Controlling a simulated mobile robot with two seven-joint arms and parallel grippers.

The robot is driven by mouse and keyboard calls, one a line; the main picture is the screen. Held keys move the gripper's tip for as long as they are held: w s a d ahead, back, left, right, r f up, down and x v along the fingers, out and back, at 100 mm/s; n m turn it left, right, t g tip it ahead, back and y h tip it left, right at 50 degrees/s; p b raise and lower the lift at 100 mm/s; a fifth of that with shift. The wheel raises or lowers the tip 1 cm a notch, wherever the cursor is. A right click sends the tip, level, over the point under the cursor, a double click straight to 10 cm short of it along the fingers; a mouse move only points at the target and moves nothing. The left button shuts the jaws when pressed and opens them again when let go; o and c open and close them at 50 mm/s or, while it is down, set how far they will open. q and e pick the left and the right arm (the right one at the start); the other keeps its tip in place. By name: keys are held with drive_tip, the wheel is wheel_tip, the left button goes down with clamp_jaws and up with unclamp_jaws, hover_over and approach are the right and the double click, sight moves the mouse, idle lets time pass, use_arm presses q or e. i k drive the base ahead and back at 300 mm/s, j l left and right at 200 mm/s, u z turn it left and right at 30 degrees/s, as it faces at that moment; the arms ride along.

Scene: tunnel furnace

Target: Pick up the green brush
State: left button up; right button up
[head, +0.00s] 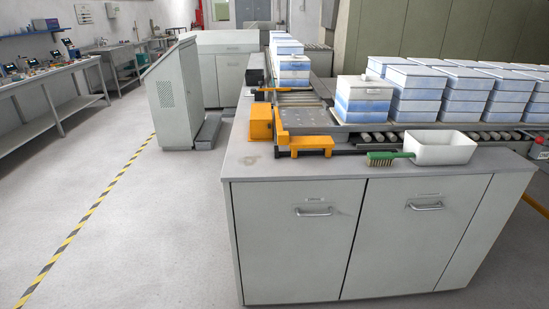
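The green brush (391,156) lies on the grey counter top near its front edge. Its bristle end points left, and its green handle runs right and up towards the white bin (440,158). The handle end leans on or lies against the left rim of the bin; I cannot tell which. Neither of my grippers shows in the head view.
The counter (290,168) has two doors with handles below. Orange brackets (305,144) and a roller conveyor with stacked blue-white boxes (363,97) stand behind the brush. The floor (130,230) left of the counter is clear, with a yellow-black stripe.

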sight(373, 159)
drive_tip(key=i+l, duration=0.15)
drive_tip(key=l, duration=0.25)
drive_tip(key=i+l+u, duration=0.15)
drive_tip(key=l, duration=0.25)
drive_tip(key=i+l, duration=0.15)
drive_tip(key=l, duration=0.3)
drive_tip(key=i+l+u, duration=0.15)
drive_tip(key=l, duration=0.25)
drive_tip(key=i+l, duration=0.1)
drive_tip(key=l, duration=0.35)
drive_tip(key=i+l+u, duration=0.1)
drive_tip(key=l, duration=0.3)
drive_tip(key=i+l+u, duration=0.1)
drive_tip(key=l, duration=0.35)
